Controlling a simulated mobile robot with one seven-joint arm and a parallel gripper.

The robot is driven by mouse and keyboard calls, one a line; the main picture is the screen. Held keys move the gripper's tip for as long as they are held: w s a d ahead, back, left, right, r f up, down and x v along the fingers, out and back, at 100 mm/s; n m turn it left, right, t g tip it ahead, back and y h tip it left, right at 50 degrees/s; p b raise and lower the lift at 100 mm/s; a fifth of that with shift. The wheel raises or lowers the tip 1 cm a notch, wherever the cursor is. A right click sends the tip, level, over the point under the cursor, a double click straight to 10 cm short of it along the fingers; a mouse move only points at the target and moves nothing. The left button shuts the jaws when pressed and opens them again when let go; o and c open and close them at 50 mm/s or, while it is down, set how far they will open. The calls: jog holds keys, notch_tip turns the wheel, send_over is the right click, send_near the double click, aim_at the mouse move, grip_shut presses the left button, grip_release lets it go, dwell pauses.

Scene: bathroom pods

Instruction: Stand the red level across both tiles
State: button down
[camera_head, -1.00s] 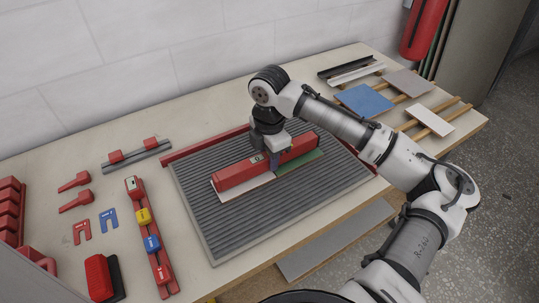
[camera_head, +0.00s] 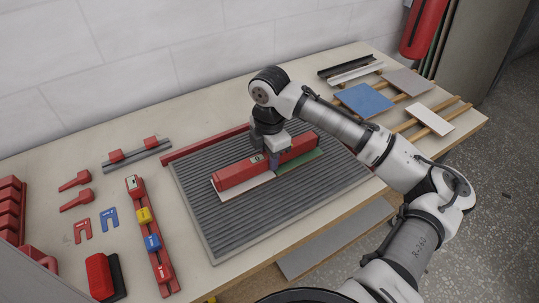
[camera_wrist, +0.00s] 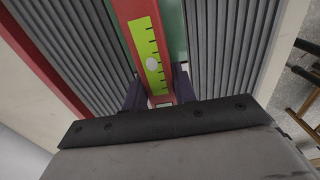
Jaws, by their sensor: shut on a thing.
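The red level (camera_head: 239,172) lies lengthwise over a white tile (camera_head: 254,186) on the left and a green tile (camera_head: 308,160) on the right in the head view. It looks upright on its narrow base, and I see no clear gap beneath it. My gripper (camera_head: 273,160) is shut on the level near its middle, from above. In the wrist view my gripper's dark fingers (camera_wrist: 155,95) flank the red level (camera_wrist: 131,10), next to its yellow-green marked label (camera_wrist: 150,50). The green tile (camera_wrist: 172,25) shows beside it. The joint between the tiles is hidden.
Both tiles lie on a grey ribbed bed (camera_head: 225,220) with a red rail (camera_head: 205,145) behind. A red bar with coloured blocks (camera_head: 152,240) lies to the left. Blue (camera_head: 364,100), grey (camera_head: 405,82) and white (camera_head: 430,117) tiles rest on wooden slats at right.

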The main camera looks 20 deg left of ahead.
jog(key=shift+f, duration=0.1)
jog(key=c, duration=1.1)
grip_release()
jog(key=shift+o, duration=0.7)
jog(key=shift+o, duration=1.2)
jog(key=shift+r+p, duration=2.7)
jog(key=shift+r, duration=0.35)
jog(key=shift+f, duration=0.1)
